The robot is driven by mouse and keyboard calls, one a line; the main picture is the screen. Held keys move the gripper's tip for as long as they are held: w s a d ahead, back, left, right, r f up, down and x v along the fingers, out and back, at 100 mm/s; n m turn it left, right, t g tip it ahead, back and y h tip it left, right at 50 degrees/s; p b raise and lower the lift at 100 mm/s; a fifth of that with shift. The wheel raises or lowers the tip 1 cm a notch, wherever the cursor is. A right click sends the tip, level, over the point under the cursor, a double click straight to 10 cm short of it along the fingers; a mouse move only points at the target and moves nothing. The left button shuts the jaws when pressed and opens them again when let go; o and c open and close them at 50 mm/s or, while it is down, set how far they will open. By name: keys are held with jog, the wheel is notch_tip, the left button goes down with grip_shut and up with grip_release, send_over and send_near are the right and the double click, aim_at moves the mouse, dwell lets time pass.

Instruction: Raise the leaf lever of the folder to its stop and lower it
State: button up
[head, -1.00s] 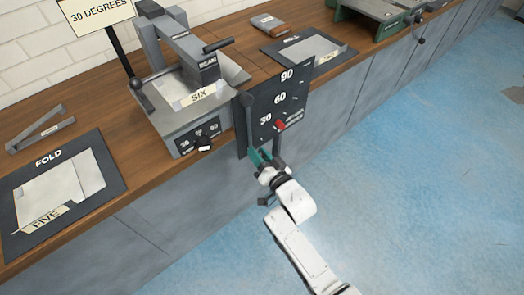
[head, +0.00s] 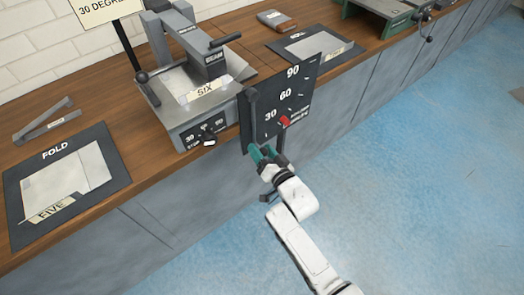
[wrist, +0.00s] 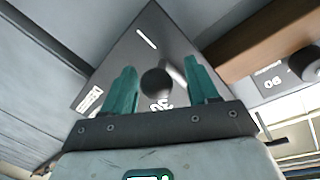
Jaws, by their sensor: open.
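The folder (head: 186,128) stands on the bench with a sheet labelled SIX (head: 204,91) in it. At its right end is a black angle plate (head: 300,78) marked 30, 60 and 90, with a red pointer (head: 285,121) near the low end of the scale. My gripper (head: 263,153) is at the lower left of this plate, in front of the bench. In the wrist view, its green fingers (wrist: 163,88) are open, with the lever's black ball knob (wrist: 157,82) showing between them. Whether they touch it I cannot tell. The lever's rod is mostly hidden in the head view.
A FOLD mat (head: 113,170) with a sheet labelled FIVE lies on the left of the bench. Another dark mat (head: 340,57) with a sheet lies behind the plate. A green machine (head: 392,18) stands farther right. The blue floor (head: 400,190) is clear.

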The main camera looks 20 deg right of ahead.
jog(key=s+d+p, duration=0.1)
jog(key=s+p, duration=0.1)
jog(key=s, duration=0.8)
jog(key=shift+s+d+r, duration=0.3)
jog(key=shift+d+r, duration=0.1)
jog(key=shift+r, duration=0.05)
jog(key=s+d+f+g+h, duration=0.2)
jog(key=s+d+g+h, duration=0.2)
jog(key=s+d+g, duration=0.35)
jog(key=s+r+n+g, duration=0.2)
jog(key=s+r+g, duration=0.1)
jog(key=s, duration=0.6)
jog(key=s+d+r+n+g+p, duration=0.1)
jog(key=s+g, duration=0.4)
jog(key=s, duration=0.5)
jog(key=shift+s+r+n+y, duration=0.15)
jog(key=shift+r+n+y, duration=0.25)
jog(key=shift+r+n, duration=0.45)
